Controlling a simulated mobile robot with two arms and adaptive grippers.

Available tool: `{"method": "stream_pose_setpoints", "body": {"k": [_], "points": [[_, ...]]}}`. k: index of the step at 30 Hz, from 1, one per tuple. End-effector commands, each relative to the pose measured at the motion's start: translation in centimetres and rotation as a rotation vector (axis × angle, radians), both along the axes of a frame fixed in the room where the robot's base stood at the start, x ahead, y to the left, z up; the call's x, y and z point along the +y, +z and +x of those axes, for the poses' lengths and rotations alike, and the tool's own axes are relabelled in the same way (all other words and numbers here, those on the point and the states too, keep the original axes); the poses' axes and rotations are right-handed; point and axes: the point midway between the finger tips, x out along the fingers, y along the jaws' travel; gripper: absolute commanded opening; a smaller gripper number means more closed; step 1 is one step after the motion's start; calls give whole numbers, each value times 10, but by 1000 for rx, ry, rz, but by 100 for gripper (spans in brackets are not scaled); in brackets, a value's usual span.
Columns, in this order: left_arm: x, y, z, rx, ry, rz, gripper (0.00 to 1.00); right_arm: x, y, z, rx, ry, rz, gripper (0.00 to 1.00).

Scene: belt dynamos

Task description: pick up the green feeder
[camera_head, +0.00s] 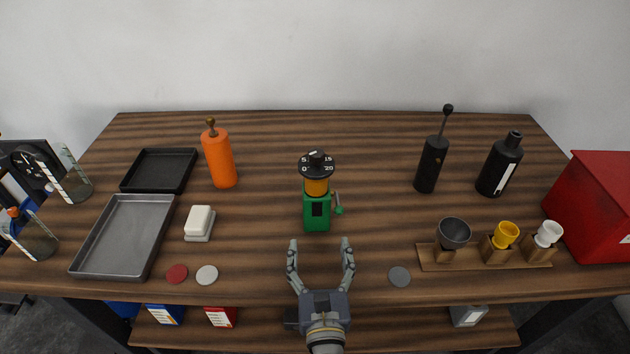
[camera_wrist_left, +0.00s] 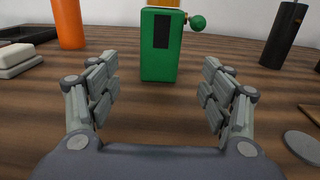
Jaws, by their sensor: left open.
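The green feeder (camera_head: 317,211) stands upright near the middle of the wooden table. It has a green body with a dark panel, an orange section above, a black numbered dial on top and a small green knob on its right side. In the left wrist view the feeder (camera_wrist_left: 161,48) stands straight ahead, its top cut off by the frame. My left gripper (camera_head: 321,250) is open and empty in front of the feeder, its fingers (camera_wrist_left: 160,85) spread to either side and apart from it. My right gripper is not in view.
An orange bottle (camera_head: 219,160) stands behind left, a white block (camera_head: 199,222) left. A black bottle (camera_head: 431,165) stands behind right. A wooden rack with cups (camera_head: 470,260) is at right; a grey disc (camera_head: 399,276) lies near the front edge. Bare table surrounds the feeder.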

Motion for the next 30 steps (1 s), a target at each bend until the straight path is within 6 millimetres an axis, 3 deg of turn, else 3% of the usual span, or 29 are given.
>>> {"method": "stream_pose_setpoints", "body": {"k": [6, 16, 24, 30], "points": [[1, 2, 26, -1, 0, 0, 73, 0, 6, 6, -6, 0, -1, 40], [3, 0, 60, 0, -1, -1, 73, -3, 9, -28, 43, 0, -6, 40], [6, 0, 99, 0, 0, 0, 73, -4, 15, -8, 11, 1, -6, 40], [6, -1, 108, 1, -1, -1, 73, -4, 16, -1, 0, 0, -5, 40]]}}
